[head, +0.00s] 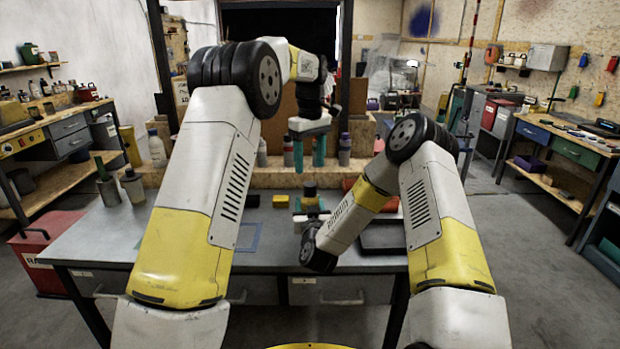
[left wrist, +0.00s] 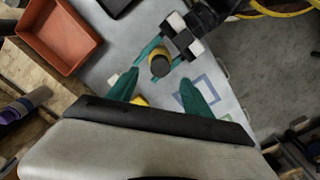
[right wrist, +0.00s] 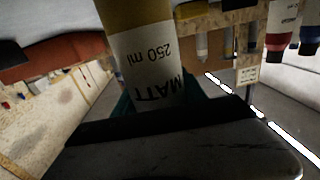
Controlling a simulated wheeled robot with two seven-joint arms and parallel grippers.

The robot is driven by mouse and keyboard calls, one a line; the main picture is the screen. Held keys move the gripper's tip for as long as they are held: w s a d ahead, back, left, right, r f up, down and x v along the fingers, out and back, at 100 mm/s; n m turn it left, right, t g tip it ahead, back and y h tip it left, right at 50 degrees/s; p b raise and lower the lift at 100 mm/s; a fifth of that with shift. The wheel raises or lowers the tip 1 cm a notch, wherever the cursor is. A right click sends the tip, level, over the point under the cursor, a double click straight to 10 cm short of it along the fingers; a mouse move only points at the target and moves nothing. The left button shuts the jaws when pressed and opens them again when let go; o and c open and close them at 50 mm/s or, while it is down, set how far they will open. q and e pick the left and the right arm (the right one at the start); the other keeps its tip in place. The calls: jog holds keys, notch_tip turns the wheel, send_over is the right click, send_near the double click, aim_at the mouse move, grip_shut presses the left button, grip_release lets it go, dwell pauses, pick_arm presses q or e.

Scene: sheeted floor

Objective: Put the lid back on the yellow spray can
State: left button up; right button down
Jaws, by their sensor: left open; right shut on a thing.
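The yellow spray can (head: 310,194) is held above the grey workbench, its dark top showing in the head view. My right gripper (head: 310,208) is shut around it. The right wrist view shows its yellow body and white label (right wrist: 146,60) close up. The left wrist view shows the can's dark round top (left wrist: 160,64) from above. My left gripper (head: 309,150) is open and empty, fingers down, higher than the can. A small yellow piece (head: 281,201) lies on the bench; it also shows in the left wrist view (left wrist: 140,101). I cannot tell whether it is the lid.
An orange-red tray (left wrist: 60,36) stands on the bench. A dark tray (head: 383,238) lies at the right. Several bottles, such as a white one (head: 157,149), stand along the back ledge. Blue outlines (head: 248,238) mark a clear stretch of bench.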

pick_arm(q)
notch_tip(320, 180, up, 4)
jog(key=shift+r, duration=0.1)
pick_arm(e)
jog(key=c, duration=0.6)
grip_release()
jog(key=shift+o, duration=0.2)
jog(key=shift+s, duration=0.1)
jog(key=s, duration=0.7)
jog(key=shift+s+d, duration=0.25)
jog(key=shift+d, duration=0.15)
